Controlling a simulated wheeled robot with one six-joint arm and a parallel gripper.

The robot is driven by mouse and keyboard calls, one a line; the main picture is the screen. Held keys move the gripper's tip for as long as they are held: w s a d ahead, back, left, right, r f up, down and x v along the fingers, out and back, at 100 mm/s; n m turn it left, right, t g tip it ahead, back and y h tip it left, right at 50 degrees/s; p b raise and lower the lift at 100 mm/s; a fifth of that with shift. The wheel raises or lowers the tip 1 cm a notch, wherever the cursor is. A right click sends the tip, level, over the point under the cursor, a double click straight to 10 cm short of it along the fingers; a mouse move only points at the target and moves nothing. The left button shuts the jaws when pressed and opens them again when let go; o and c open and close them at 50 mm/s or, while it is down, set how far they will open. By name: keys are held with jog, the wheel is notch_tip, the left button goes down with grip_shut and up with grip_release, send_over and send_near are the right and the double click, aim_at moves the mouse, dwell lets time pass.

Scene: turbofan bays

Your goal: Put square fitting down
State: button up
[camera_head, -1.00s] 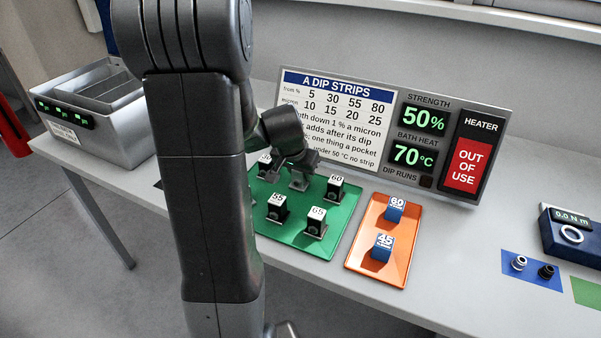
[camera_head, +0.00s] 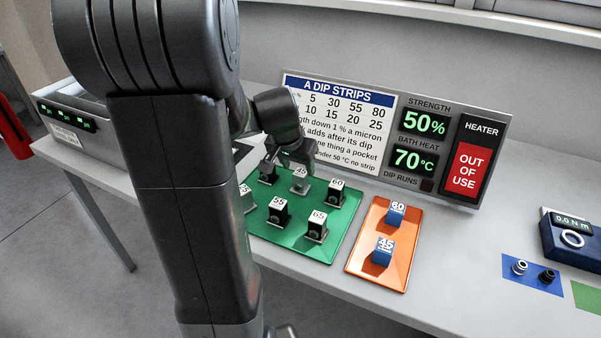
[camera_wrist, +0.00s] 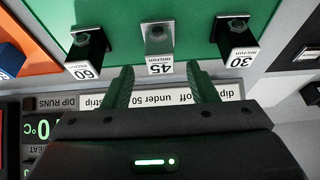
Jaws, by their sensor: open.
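The square fitting, a pale silver block labelled 45 micron (camera_head: 300,180), stands on the back part of the green tray (camera_head: 328,246). In the wrist view the fitting (camera_wrist: 159,45) lies just beyond my fingertips, centred between their lines and apart from them. My gripper (camera_head: 288,162) is open and empty, behind the fitting on the panel side; its spread fingers (camera_wrist: 163,84) also show in the wrist view. Black blocks with white tops stand around it: 30 (camera_head: 267,173), 60 (camera_head: 336,192), 55 (camera_head: 279,210) and 65 (camera_head: 317,227).
An orange tray (camera_head: 396,270) holds blue blocks 60 (camera_head: 397,213) and 45 (camera_head: 383,252). The upright dip strips panel (camera_head: 345,120) stands close behind my gripper. A metal bin (camera_head: 80,125) is at the left, a torque gauge (camera_head: 570,240) at the right.

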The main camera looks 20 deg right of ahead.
aim_at(301, 172)
jog(key=v, duration=0.6)
jog(key=shift+f, duration=0.1)
jog(key=b+x, duration=0.1)
jog(key=x, duration=1.1)
jog(key=shift+f, duration=0.35)
jog(key=shift+w+d+r+p, duration=0.1)
jog(key=shift+r+p, duration=0.3)
jog(key=shift+r, duration=0.75)
jog(key=shift+f, duration=0.1)
